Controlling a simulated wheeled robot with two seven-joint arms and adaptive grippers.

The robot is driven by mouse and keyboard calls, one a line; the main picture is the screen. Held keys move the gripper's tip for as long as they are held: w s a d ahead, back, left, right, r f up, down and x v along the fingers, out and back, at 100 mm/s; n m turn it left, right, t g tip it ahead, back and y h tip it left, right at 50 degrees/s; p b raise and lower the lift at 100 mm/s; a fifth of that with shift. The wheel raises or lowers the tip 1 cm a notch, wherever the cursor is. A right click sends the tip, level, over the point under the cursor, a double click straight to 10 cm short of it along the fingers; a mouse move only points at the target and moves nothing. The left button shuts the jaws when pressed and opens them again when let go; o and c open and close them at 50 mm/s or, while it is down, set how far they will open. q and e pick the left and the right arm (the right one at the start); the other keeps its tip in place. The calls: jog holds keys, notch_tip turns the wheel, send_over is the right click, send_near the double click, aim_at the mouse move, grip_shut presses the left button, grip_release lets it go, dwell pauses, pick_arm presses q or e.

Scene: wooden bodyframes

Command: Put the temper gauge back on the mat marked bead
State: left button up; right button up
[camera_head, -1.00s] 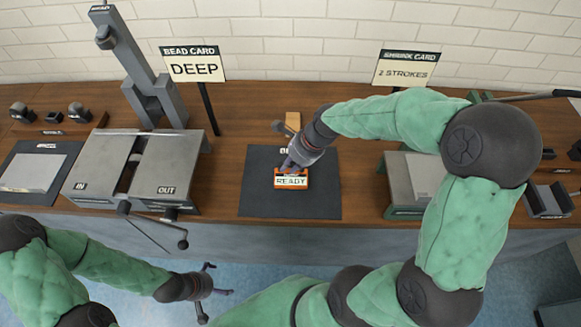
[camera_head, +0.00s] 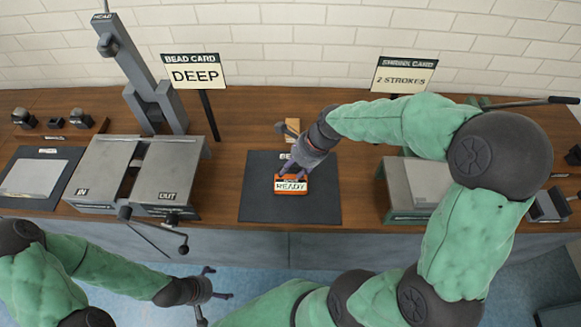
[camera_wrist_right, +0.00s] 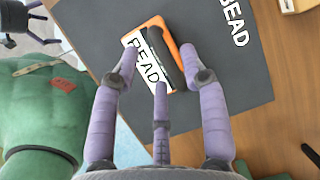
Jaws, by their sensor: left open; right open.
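In the right wrist view the gauge (camera_wrist_right: 165,52) lies wholly on the mat (camera_wrist_right: 245,80), beside the printed word BEAD. My right gripper (camera_head: 290,170) is open just over the gauge; its spread fingers (camera_wrist_right: 160,68) show apart around the gauge's near side. I cannot tell whether a finger touches it. My left gripper (camera_head: 216,283) is open and empty, in front of the bench.
A grey machine (camera_head: 135,172) with IN and OUT plates stands left of the mat. A grey block (camera_head: 415,185) on a green base stands to its right. The BEAD CARD sign (camera_head: 194,71) and SHRINK CARD sign (camera_head: 404,75) stand at the back. A wooden piece (camera_head: 292,124) lies behind the mat.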

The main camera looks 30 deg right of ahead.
jog(key=p+v, duration=0.3)
jog(key=v, duration=0.6)
jog(key=shift+r, duration=0.35)
jog(key=shift+s+f, duration=0.1)
jog(key=shift+s, duration=0.05)
